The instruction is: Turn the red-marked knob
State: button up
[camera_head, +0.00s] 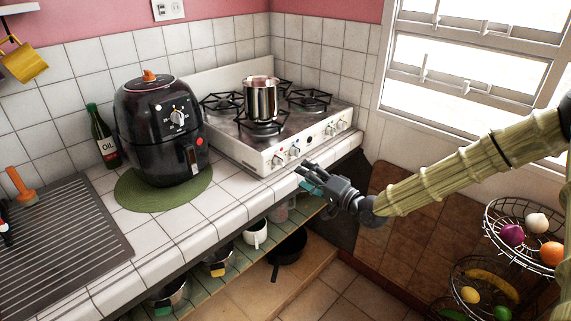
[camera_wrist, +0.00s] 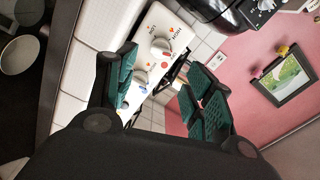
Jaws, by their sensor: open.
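The white stove (camera_head: 262,157) has several knobs along its front panel. In the wrist view, one white knob (camera_wrist: 160,47) sits between LOW and HIGH labels, and a second knob (camera_wrist: 140,77) has a blue mark beside it. A red dot (camera_wrist: 165,65) lies on the panel near both knobs; I cannot tell for certain which one it marks. My gripper (camera_head: 304,176) is in front of the panel's left knobs (camera_head: 278,160). Its teal-padded fingers are apart, with nothing held between them in the wrist view (camera_wrist: 165,87). I see no contact with a knob.
A metal pot (camera_head: 261,101) stands on the stove. A black air fryer (camera_head: 158,135) on a green mat (camera_head: 133,198) and an oil bottle (camera_head: 103,140) stand left of it. Pots sit on the shelf below the counter. A fruit basket (camera_head: 489,229) stands at the right.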

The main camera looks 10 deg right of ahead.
aim_at(283, 163)
jog(key=p+x, duration=0.2)
jog(key=x, duration=0.7)
jog(key=c, duration=1)
